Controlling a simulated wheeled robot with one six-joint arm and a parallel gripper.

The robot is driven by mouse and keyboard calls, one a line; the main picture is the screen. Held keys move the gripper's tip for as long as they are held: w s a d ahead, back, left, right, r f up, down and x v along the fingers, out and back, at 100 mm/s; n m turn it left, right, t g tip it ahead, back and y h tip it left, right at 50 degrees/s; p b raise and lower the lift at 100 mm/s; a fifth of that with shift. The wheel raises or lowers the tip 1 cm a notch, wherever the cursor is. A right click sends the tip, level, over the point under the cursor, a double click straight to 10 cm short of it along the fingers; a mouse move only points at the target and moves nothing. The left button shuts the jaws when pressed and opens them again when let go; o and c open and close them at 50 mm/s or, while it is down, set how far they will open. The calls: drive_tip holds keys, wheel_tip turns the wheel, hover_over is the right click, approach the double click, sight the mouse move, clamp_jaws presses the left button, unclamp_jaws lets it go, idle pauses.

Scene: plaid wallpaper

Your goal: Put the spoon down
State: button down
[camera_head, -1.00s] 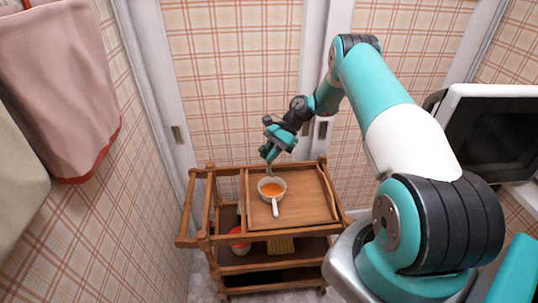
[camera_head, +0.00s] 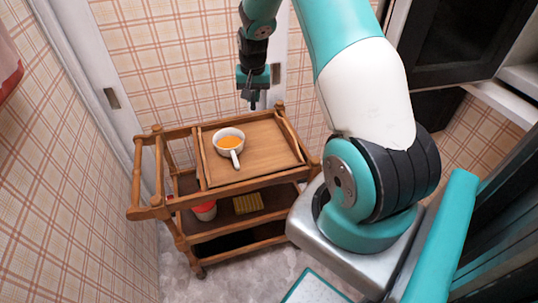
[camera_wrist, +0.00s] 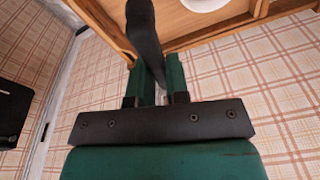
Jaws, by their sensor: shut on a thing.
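My gripper (camera_head: 253,101) hangs pointing down just behind the wooden tray on the cart, above and to the right of the pan. In the wrist view my gripper (camera_wrist: 156,70) is shut on a long dark thing, which I take to be the spoon (camera_wrist: 143,28); it runs up past the fingertips. In the head view the spoon is too small and dark to tell from the fingers. A small white pan (camera_head: 228,132) with orange contents (camera_head: 229,142) sits on the tray's left part, its handle toward the front.
The tray (camera_head: 265,163) is bare to the pan's right. It rests on a wooden cart (camera_head: 165,210) with raised rails. A red and white container (camera_head: 205,210) and a yellow item (camera_head: 248,203) are on the lower shelf. Plaid walls stand behind and left.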

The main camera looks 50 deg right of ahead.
drive_tip(key=s+d+n+t+h+b, duration=0.1)
drive_tip(key=s+d+n+t+b, duration=0.15)
drive_tip(key=s, duration=0.25)
approach(271, 147)
drive_tip(key=shift+n+h, duration=0.25)
drive_tip(key=shift+h, duration=0.05)
drive_tip(key=x, duration=0.3)
drive_tip(key=b+x, duration=0.1)
drive_tip(key=x, duration=0.2)
drive_tip(key=shift+a+f, duration=0.15)
drive_tip(key=shift+f, duration=0.2)
drive_tip(key=shift+f, duration=0.15)
drive_tip(key=c, duration=1.1)
unclamp_jaws()
